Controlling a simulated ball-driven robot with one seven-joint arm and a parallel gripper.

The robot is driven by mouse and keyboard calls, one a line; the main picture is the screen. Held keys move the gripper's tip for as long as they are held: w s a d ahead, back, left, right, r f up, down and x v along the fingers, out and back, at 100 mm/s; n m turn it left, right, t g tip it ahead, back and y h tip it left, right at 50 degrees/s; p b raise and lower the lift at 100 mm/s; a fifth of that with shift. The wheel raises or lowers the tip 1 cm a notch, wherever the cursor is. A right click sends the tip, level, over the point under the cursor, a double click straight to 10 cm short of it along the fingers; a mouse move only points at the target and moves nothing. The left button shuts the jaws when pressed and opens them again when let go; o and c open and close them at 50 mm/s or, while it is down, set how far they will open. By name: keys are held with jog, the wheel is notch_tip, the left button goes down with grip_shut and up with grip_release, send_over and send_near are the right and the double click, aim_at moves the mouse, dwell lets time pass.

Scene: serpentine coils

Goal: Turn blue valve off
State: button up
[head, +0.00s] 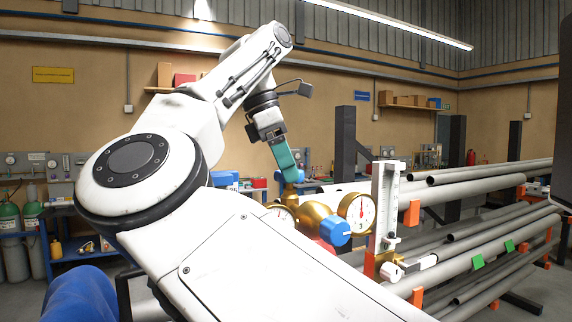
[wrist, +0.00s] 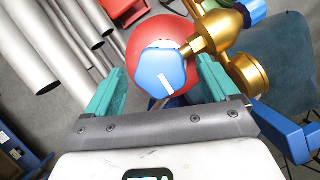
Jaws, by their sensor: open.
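A blue valve knob with a white mark (wrist: 168,82) sits on a thin brass stem in the wrist view. My gripper (wrist: 158,78) is open, with one teal finger on each side of the knob; I cannot tell whether either touches it. In the head view my gripper (head: 289,176) points down behind the brass regulator (head: 315,213), with a bit of blue (head: 298,177) at its tips. A larger blue knob (head: 336,232) is on the regulator's front. The regulator's brass body also shows in the wrist view (wrist: 217,32).
Two round gauges (head: 358,210) flank the regulator, and a clear flowmeter (head: 386,205) stands to its right. A red rounded object (wrist: 145,42) is behind the knob in the wrist view. Grey pipes (head: 480,200) on a rack fill the right side.

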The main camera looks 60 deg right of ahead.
jog(key=shift+r, duration=0.1)
jog(key=shift+w+a+r, duration=0.1)
jog(key=shift+w+r, duration=0.15)
jog(key=shift+r, duration=0.25)
jog(key=w+a, duration=0.6)
jog(key=w, duration=0.4)
jog(key=shift+w, duration=0.2)
